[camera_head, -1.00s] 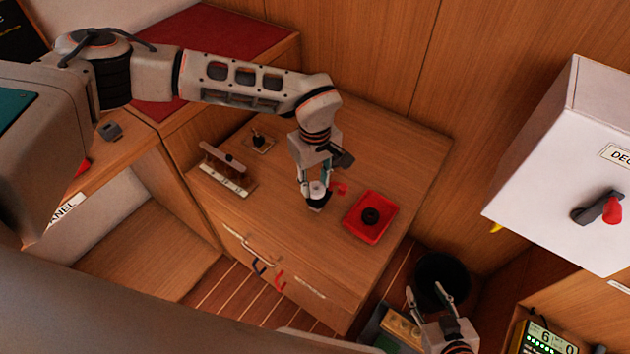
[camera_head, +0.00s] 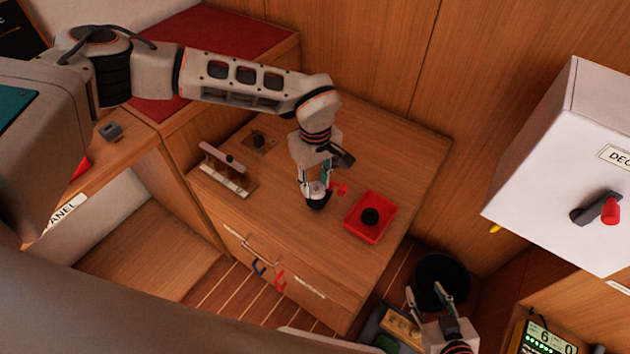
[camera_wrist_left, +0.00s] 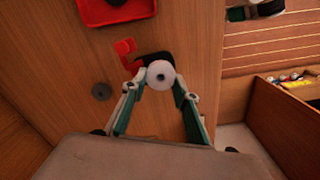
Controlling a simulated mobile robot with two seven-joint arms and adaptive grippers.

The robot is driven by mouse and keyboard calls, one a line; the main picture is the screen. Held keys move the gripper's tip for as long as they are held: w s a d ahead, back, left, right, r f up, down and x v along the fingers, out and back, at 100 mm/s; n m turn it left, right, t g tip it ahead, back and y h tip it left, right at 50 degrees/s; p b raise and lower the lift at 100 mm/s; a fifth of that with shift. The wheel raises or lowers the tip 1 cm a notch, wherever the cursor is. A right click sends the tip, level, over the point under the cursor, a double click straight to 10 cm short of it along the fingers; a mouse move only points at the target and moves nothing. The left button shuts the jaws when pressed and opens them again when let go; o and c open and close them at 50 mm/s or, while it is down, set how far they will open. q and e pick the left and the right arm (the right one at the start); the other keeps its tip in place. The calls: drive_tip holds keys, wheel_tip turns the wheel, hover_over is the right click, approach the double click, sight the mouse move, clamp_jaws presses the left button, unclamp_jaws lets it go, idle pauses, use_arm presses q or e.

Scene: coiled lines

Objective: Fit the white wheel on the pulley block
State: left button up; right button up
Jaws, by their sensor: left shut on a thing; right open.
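The white wheel (camera_wrist_left: 160,74) is between the fingertips of my left gripper (camera_wrist_left: 160,88), which is shut on it. In the head view the wheel (camera_head: 317,187) is above the wooden cabinet top. A black piece (camera_wrist_left: 150,59) with a red part (camera_wrist_left: 130,54) lies just behind the wheel and looks like the pulley block; the wheel and fingers hide some of it. I cannot tell whether wheel and block touch. In the head view its red part (camera_head: 341,188) shows to the right of the gripper. My right gripper (camera_head: 430,297) is open and empty at the lower right, away from the block.
A red tray (camera_head: 358,234) holding a black round piece (camera_head: 370,216) stands right of my left gripper. A black bin (camera_head: 440,270) stands beyond my right gripper.

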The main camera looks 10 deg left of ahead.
use_arm(q)
drive_tip(key=shift+f, duration=0.25)
idle(0.4)
drive_tip(key=shift+f, duration=0.15)
drive_tip(key=shift+r, duration=0.35)
idle(0.6)
drive_tip(key=shift+f, duration=0.3)
idle(0.4)
drive_tip(key=shift+w+r, duration=0.1)
drive_tip(key=shift+r, duration=0.2)
idle(1.8)
